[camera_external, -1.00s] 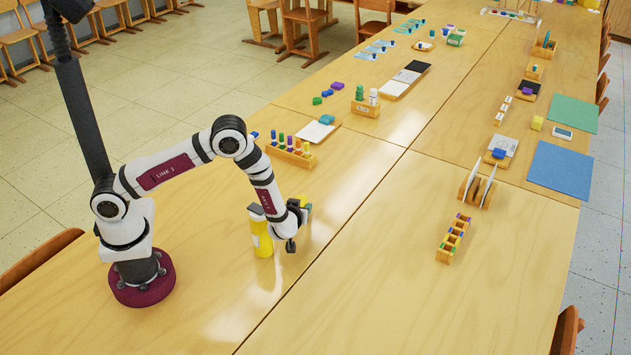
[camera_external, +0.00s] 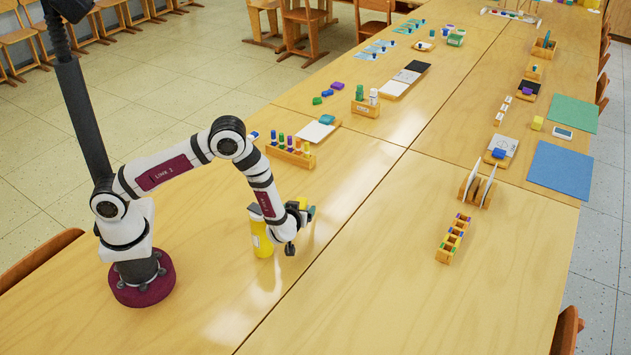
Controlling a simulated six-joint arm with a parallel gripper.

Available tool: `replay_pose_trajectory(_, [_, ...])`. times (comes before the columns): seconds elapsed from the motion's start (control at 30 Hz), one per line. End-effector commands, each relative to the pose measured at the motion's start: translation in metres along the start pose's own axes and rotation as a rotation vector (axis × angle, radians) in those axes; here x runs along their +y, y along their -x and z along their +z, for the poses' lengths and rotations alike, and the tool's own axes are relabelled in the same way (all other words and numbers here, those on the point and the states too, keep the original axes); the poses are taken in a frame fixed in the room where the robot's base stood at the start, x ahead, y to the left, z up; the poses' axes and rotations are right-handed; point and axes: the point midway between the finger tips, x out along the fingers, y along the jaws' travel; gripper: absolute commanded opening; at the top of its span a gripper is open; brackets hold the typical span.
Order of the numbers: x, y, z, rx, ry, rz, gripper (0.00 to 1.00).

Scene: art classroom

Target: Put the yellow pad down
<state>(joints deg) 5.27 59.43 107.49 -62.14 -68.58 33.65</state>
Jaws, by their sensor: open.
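My gripper (camera_external: 300,231) is low over the near table, just right of a yellow bottle (camera_external: 262,242) with a dark cap. Its jaws are open. A small yellow piece (camera_external: 303,203) with teal beside it shows at the far side of my gripper. It is mostly hidden by the wrist, so I cannot tell whether it is the yellow pad or whether it touches a finger. A separate yellow block (camera_external: 537,123) stands on the right-hand table, well away from my gripper.
A wooden rack of coloured pegs (camera_external: 290,154) stands behind my gripper. A wooden holder with upright discs (camera_external: 477,188) and a slotted wooden rack (camera_external: 453,240) are to the right. A blue mat (camera_external: 561,171) lies farther right. The table between is clear.

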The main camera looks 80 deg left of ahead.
Motion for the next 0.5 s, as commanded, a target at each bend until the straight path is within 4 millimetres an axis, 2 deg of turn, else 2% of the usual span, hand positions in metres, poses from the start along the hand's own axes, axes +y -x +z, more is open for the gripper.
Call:
replay_pose_trajectory(0.17, [0.001,0.040,-0.002,0.000,-0.001,0.003,0.84])
replay_pose_trajectory(0.3, [0.000,0.052,-0.031,0.000,0.003,0.001,0.84])
replay_pose_trajectory(0.5, [0.000,0.066,-0.055,0.000,0.001,0.001,0.84])
